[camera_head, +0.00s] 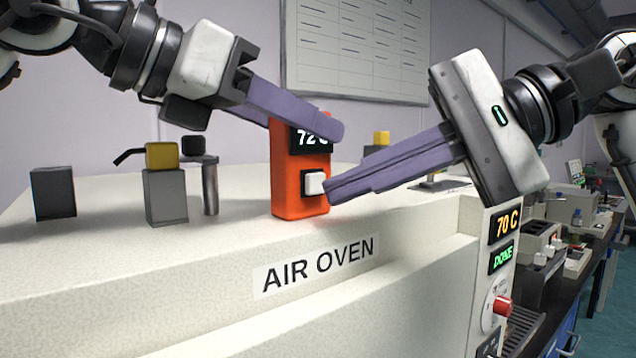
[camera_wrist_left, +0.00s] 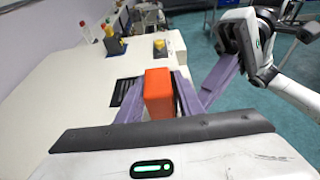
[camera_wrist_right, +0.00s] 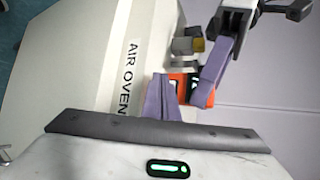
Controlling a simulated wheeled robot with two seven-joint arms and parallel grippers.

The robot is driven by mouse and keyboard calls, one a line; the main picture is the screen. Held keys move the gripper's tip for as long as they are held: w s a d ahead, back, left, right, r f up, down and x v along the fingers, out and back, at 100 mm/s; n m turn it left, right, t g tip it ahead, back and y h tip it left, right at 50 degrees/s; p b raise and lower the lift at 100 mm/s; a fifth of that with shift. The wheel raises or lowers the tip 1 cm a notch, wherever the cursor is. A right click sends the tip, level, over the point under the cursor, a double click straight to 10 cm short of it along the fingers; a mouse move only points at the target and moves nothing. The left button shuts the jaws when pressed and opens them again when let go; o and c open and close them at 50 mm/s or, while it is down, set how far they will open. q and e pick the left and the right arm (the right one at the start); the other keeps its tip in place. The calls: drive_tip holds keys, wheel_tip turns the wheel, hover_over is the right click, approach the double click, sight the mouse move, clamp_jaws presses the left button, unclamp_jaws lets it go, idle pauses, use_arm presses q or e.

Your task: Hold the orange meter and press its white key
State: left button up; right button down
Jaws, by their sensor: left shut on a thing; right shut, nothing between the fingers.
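The orange meter (camera_head: 286,190) stands upright on top of the air oven, its dark display reading about 72 C. Its white key (camera_head: 315,182) is on the front, below the display. My left gripper (camera_head: 325,128) is shut on the upper part of the meter; in the left wrist view the orange top (camera_wrist_left: 158,90) sits between its fingers. My right gripper (camera_head: 330,190) is shut and empty, its fingertips at the white key, touching it or very close. In the right wrist view the meter (camera_wrist_right: 180,84) is partly hidden behind my right fingers.
The air oven (camera_head: 130,285) has a flat white top. Grey blocks (camera_head: 53,193), one with a yellow top (camera_head: 162,155), stand left of the meter. The oven's side panel reads 70 C and DONE, with a red knob (camera_head: 502,304). A bench (camera_head: 560,270) with instruments is at right.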

drive_tip(key=shift+d, duration=0.1)
drive_tip(key=s+d, duration=0.1)
drive_tip(key=s, duration=0.1)
drive_tip(key=s+d, duration=0.1)
drive_tip(key=s, duration=0.1)
drive_tip(key=shift+d, duration=0.4)
use_arm(q)
drive_tip(key=o, duration=1.2)
